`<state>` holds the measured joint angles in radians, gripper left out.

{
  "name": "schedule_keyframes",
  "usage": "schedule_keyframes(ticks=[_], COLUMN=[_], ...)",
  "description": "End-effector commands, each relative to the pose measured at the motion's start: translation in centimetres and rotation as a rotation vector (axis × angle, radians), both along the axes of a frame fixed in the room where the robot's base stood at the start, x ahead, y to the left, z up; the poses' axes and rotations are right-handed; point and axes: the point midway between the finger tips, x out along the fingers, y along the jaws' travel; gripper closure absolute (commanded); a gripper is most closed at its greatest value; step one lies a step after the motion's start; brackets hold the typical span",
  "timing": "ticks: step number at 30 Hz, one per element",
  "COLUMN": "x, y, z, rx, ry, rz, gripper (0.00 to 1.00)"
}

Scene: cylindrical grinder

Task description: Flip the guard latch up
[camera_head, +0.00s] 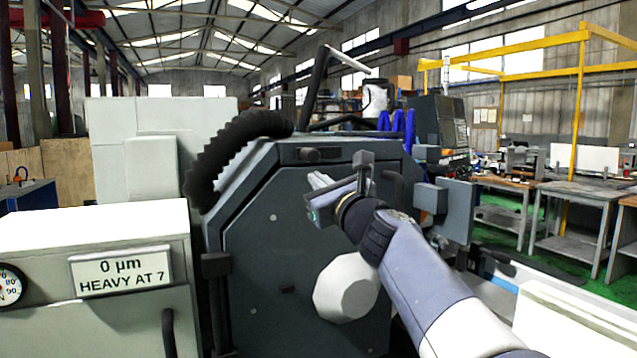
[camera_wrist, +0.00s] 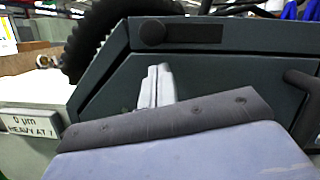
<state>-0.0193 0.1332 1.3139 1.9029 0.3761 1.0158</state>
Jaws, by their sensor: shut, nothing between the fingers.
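The guard latch (camera_head: 312,155) is a dark bar with a round pivot, lying level near the top edge of the grey guard (camera_head: 255,235). In the wrist view the latch (camera_wrist: 180,33) shows its round pivot at the left end and the bar running right. My gripper (camera_head: 317,181) is shut and empty in front of the guard, a little below the latch. In the wrist view my gripper's pale fingers (camera_wrist: 156,86) are together and point up towards the latch, with a visible gap below it. I cannot tell their exact distance from the guard face.
A black ribbed hose (camera_head: 225,150) curves over the guard's upper left. A dark handle (camera_head: 393,188) is on the guard's right; it also shows in the wrist view (camera_wrist: 303,90). A cabinet with a "HEAVY AT 7" sign (camera_head: 120,271) stands at left. Workbenches (camera_head: 560,195) stand at right.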

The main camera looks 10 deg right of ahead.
Motion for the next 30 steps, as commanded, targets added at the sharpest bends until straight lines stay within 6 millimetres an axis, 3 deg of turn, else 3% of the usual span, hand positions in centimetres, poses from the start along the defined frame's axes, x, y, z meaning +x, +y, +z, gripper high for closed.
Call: schedule_keyframes(ticks=[1, 5, 12, 18, 30], x=[0.1, 0.2, -4.6, -7.4, -8.9], y=[-0.1, -0.3, -2.2, -3.3, -3.8], z=[-1.4, -3.0, -3.5, -4.2, -4.5], rx=[0.0, 0.0, -0.001, -0.001, 0.0], ry=[0.0, 0.0, -0.002, -0.001, 0.001], rz=[0.0, 0.001, -0.003, -0.002, 0.0], gripper=[1.0, 1.0, 1.0, 1.0, 1.0])
